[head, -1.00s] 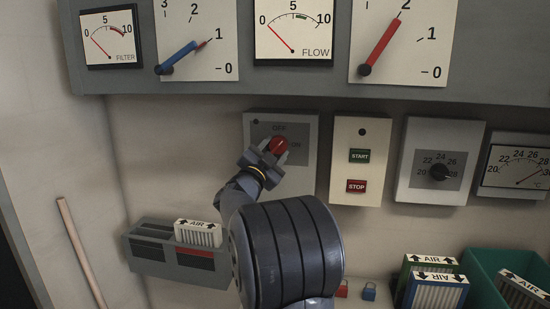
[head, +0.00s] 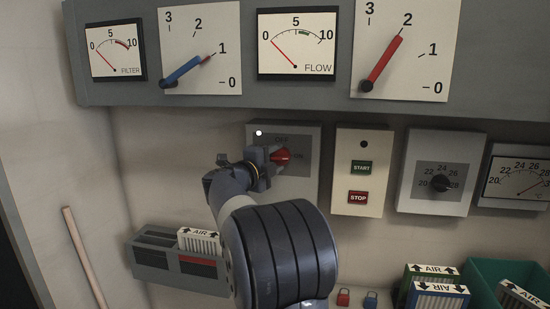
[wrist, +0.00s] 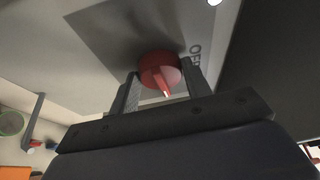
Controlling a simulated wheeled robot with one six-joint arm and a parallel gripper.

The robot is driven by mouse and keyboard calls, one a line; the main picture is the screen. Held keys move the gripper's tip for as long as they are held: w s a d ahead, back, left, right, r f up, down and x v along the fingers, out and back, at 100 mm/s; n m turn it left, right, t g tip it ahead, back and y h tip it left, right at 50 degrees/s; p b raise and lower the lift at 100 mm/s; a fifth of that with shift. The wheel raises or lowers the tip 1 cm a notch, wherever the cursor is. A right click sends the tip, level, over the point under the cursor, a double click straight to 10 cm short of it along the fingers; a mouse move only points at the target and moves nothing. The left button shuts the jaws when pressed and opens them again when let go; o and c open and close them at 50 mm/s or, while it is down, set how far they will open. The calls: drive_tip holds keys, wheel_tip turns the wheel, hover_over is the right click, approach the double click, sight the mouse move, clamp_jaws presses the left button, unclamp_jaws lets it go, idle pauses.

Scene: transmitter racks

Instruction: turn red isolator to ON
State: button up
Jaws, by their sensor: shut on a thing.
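The red isolator knob (head: 281,156) sits on a grey panel box (head: 312,133) below the gauge shelf. It also shows in the wrist view (wrist: 160,70). My gripper (head: 271,166) is shut on the knob, with one finger on each side of it (wrist: 160,88). The ON label is partly hidden. A small lamp (head: 259,133) at the box's upper left glows white.
A START/STOP box (head: 372,147), a dial box (head: 461,156) and a temperature gauge (head: 519,179) line the wall to the right. A slotted grey holder with an air filter (head: 199,242) is lower left. Gauges hang above. Red and blue padlocks (head: 343,297) lie below.

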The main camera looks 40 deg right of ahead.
drive_tip(key=shift+m, duration=0.4)
drive_tip(key=o, duration=1)
drive_tip(key=b+v, duration=0.2)
drive_tip(key=v, duration=0.8)
drive_tip(key=shift+s+a+r, duration=0.15)
drive_tip(key=shift+a, duration=0.2)
